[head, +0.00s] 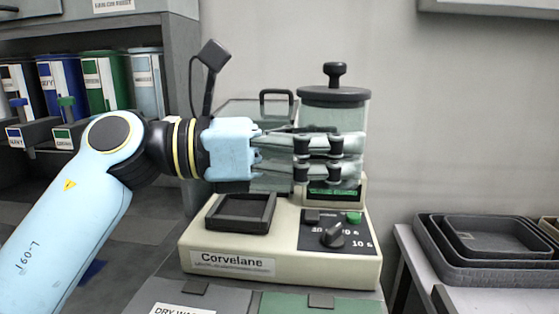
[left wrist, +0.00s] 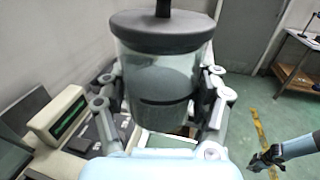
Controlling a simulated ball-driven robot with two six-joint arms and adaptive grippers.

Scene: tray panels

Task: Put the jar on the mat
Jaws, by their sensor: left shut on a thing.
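The jar (head: 334,117) is clear, with a dark round lid and a black knob on top. My left gripper (head: 345,158) is shut on the jar's body and holds it upright above the machine's rear right part. In the left wrist view the jar (left wrist: 160,82) stands between the fingers, and its lower part is partly hidden. I cannot tell whether its base touches anything. A dark square pad with a raised rim (head: 240,212) lies empty on the machine's left; I cannot tell if it is the mat. My right gripper (left wrist: 266,158) shows small at the lower right.
The cream Corvelane machine (head: 233,263) has a black knob and green button. A clear container with a black handle (head: 276,96) stands behind my left gripper. Nested dark trays (head: 470,265) sit at right. Shelves with colored bins (head: 100,80) stand at left.

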